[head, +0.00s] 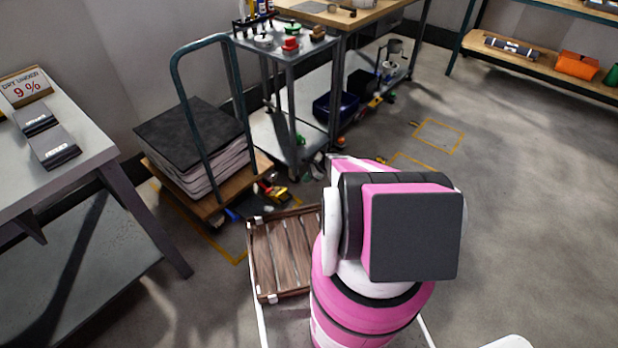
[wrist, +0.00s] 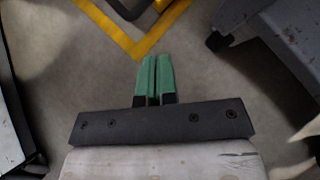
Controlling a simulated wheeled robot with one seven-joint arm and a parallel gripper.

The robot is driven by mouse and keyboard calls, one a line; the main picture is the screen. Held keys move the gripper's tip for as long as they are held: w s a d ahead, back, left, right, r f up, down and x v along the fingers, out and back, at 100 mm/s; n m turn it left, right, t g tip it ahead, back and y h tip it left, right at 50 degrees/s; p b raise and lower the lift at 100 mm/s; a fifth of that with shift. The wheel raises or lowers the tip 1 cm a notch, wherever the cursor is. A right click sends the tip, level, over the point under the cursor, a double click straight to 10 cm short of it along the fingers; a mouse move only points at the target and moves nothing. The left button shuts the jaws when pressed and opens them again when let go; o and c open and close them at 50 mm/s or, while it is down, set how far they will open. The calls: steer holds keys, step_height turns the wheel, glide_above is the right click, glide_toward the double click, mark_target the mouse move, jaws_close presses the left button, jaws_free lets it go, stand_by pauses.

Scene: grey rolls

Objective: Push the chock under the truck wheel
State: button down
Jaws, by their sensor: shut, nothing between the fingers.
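The platform truck (head: 167,173) stands left of centre in the head view, with a wooden deck, a teal handle and a dark-topped stack on it. Its wheels are mostly hidden under the deck. A small yellow piece (head: 280,194) lies on the floor by the deck's right corner; I cannot tell whether it is the chock. My gripper (wrist: 157,75) shows in the wrist view with green fingers shut together and nothing between them, over bare floor. In the head view my pink arm hides it. A dark piece (wrist: 129,8) is cut off at the top of the wrist view.
A grey cart (head: 283,100) stands behind the truck, and a grey table (head: 85,160) at the left. A dark caster (wrist: 217,41) is right of my fingers. Yellow floor tape (wrist: 125,42) lies ahead of them. Open floor (head: 530,190) is at the right.

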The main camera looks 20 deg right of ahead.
mark_target(278, 193)
steer(key=x, duration=0.6)
steer(key=shift+a+f, duration=0.25)
steer(key=shift+a+r, duration=0.2)
steer(key=shift+a, duration=0.95)
steer(key=shift+w+a, duration=0.1)
steer(key=shift+a, duration=0.6)
steer(key=shift+a, duration=0.7)
steer(key=shift+w+a, duration=0.1)
steer(key=shift+a, duration=0.1)
steer(key=shift+f, duration=0.1)
